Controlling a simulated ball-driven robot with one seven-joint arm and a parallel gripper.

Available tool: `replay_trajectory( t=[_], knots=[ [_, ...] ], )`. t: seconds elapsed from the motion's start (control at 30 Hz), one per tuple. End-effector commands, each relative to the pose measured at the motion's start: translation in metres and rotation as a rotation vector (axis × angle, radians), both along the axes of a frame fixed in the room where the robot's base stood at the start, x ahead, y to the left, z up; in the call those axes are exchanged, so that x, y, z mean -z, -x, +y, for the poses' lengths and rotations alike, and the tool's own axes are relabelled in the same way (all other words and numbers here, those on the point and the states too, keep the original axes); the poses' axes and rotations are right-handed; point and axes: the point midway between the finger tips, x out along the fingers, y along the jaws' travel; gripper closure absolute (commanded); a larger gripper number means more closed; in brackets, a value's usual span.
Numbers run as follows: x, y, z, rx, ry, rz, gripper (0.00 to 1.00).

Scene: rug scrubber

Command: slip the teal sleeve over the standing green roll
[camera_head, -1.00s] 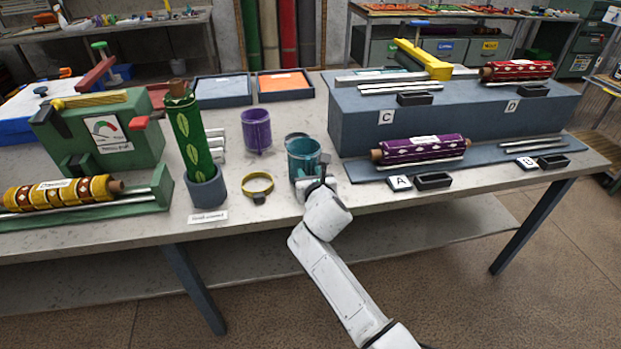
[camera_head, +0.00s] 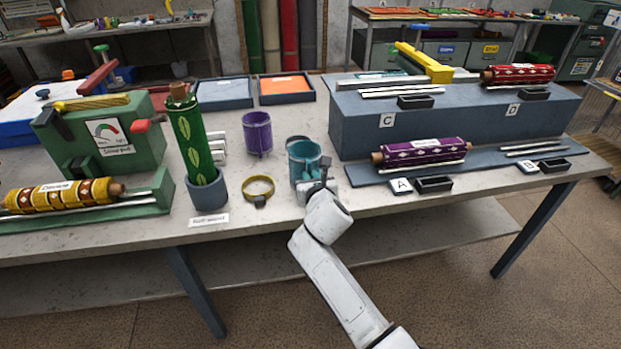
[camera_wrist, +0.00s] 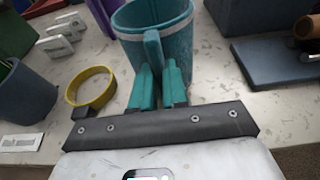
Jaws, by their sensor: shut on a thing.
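The teal sleeve (camera_head: 303,158) is an open-topped cylinder with a pale band, upright near the front edge of the table. It also shows in the wrist view (camera_wrist: 172,55), with a teal handle tab towards me. My gripper (camera_head: 318,178) is at the sleeve's near side; in the wrist view its fingers (camera_wrist: 158,85) are shut on the tab. Whether the sleeve touches the table is hard to tell. The green roll (camera_head: 190,135), with pale leaf shapes, stands slightly tilted in a grey-blue cup (camera_head: 208,193), left of the sleeve.
A purple sleeve (camera_head: 257,133) and a yellow ring (camera_head: 258,187) stand between roll and teal sleeve. A green machine (camera_head: 105,135) and a yellow roll (camera_head: 65,194) are at left. A blue-grey stepped rack (camera_head: 350,130) with a purple roll (camera_head: 422,151) is at right.

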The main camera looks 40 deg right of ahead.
Motion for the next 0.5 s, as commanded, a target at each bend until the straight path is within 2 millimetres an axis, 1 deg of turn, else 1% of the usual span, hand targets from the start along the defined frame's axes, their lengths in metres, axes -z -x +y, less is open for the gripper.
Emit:
replay_trajectory(
  t=[0.5],
  knots=[
    [-0.034, 0.0, 0.0, 0.0, 0.001, 0.0, 1.0]
  ],
)
